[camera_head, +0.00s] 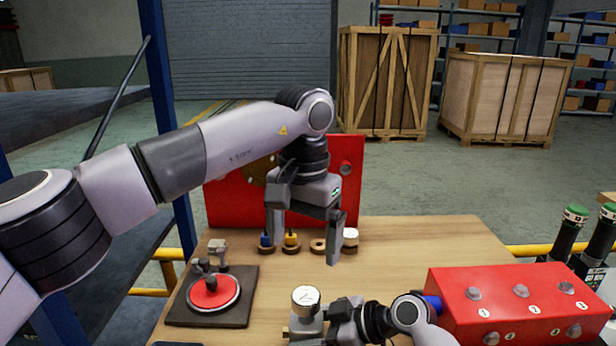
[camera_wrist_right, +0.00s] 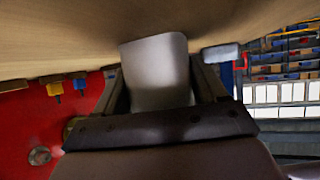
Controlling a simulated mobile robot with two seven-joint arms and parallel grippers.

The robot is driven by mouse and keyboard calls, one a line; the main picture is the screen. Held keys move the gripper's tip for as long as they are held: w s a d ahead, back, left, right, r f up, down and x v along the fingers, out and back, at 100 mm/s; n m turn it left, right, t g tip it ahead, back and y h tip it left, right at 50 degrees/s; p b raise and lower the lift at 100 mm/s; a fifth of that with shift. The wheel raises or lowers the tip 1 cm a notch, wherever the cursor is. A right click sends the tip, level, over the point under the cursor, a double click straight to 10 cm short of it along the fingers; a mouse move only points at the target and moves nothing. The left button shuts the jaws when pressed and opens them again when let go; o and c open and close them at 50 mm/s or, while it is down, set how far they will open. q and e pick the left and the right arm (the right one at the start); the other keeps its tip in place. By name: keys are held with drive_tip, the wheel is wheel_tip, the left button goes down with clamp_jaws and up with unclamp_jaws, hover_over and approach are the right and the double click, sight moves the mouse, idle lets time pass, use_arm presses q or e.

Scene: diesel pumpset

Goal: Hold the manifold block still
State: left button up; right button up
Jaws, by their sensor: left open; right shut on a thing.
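A pale grey block with a round white-faced gauge (camera_head: 306,296) on top stands at the table's front edge; I take it as the manifold block (camera_head: 303,328). My right gripper (camera_head: 328,322) is shut on this block from its right side. In the right wrist view the pale block (camera_wrist_right: 157,75) fills the space between the two fingers of the right gripper (camera_wrist_right: 160,92). The block's lower part is cut off in the head view. My left gripper (camera_head: 304,248) is open and empty, fingers down, in front of a row of small fittings.
Small fittings in round holders (camera_head: 291,245) stand along the back of the wooden table (camera_head: 420,245), before a red panel (camera_head: 348,180). A dark plate (camera_head: 245,300) with a red disc lies left. A red bolted box (camera_head: 520,298) stands right. The table's middle right is clear.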

drive_tip(key=shift+r, duration=0.1)
drive_tip(key=o, duration=1.5)
drive_tip(key=shift+d, duration=0.1)
